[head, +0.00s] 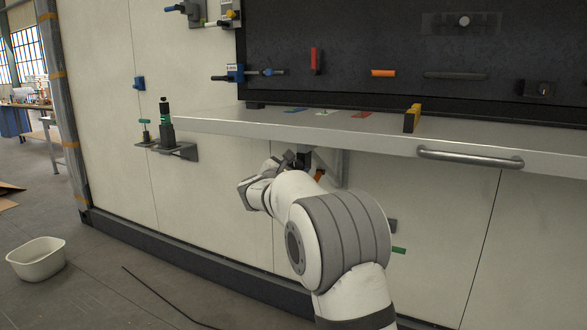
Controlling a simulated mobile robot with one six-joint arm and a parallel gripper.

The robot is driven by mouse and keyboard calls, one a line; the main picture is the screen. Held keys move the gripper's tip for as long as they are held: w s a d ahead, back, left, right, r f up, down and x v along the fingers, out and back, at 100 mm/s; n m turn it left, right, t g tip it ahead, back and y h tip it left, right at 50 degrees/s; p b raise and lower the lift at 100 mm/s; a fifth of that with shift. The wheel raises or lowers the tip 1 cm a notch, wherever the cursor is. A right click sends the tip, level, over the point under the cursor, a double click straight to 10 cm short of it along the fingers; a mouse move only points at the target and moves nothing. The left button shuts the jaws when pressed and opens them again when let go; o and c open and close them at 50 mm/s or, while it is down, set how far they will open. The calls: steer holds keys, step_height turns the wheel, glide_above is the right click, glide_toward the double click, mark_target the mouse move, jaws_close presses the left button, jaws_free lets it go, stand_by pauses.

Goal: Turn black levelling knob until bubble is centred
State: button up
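My arm reaches forward to the underside of the light grey shelf (230,124). My gripper (300,163) is just below the shelf's front edge, at a dark part that I take to be the black levelling knob. Knob and fingers blend together there, and my wrist covers some of them. I cannot tell whether the fingers touch or grip it. A yellow and black block (412,118), perhaps the spirit level, stands on the shelf to the right. Its bubble cannot be made out.
A bracket (178,151) left of the shelf carries a black upright device (166,124) and a green-topped part (145,122). A metal handle (470,158) is on the shelf front. A white tub (37,260) stands on the floor.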

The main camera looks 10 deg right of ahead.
steer(key=o, duration=0.3)
steer(key=v, duration=0.8)
steer(key=shift+w, duration=0.1)
stand_by(0.6)
